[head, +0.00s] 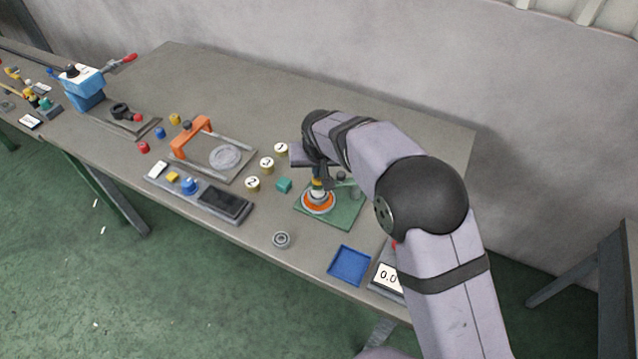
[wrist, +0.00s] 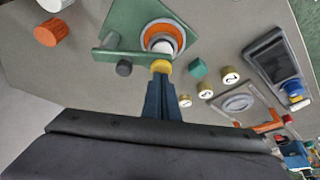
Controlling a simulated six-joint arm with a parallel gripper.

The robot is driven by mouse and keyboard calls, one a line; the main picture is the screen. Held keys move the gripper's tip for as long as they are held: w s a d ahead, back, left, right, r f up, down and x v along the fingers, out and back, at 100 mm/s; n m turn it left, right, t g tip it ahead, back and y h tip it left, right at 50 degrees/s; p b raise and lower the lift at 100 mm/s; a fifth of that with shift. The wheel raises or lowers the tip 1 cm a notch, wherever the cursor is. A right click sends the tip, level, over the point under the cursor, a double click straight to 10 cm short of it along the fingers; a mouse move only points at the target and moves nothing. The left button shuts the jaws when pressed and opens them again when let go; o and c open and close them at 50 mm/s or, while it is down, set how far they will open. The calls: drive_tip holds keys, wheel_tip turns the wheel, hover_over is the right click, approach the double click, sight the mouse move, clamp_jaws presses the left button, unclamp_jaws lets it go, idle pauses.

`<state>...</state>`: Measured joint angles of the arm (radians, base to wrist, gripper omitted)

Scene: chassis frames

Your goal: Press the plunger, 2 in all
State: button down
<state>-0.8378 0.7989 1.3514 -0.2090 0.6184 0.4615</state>
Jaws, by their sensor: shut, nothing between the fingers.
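The plunger assembly stands on a green plate (head: 347,217). It has an orange ring (head: 318,203) in a pale dish, with a white body and a yellow cap (wrist: 161,66) above it. My gripper (wrist: 160,80) has its dark blue fingers together with nothing between them. The fingertips are right at the yellow cap; I cannot tell whether they touch it or how far the cap is pushed in. In the head view my gripper (head: 318,180) is over the plunger, and my wrist hides part of it.
A dark knob (wrist: 124,68) stands beside the plunger near a green bar. A teal cube (head: 284,185) and several numbered cylinders (head: 252,183) lie to the left.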

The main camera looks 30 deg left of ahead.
drive_tip(key=shift+f, duration=0.35)
drive_tip(key=shift+r, duration=0.15)
drive_tip(key=shift+r+p, duration=0.45)
drive_tip(key=shift+r, duration=0.35)
drive_tip(key=shift+f+b, duration=0.65)
drive_tip(key=shift+f, duration=0.25)
idle(0.5)
drive_tip(key=shift+r+p, duration=0.5)
drive_tip(key=shift+r, duration=0.5)
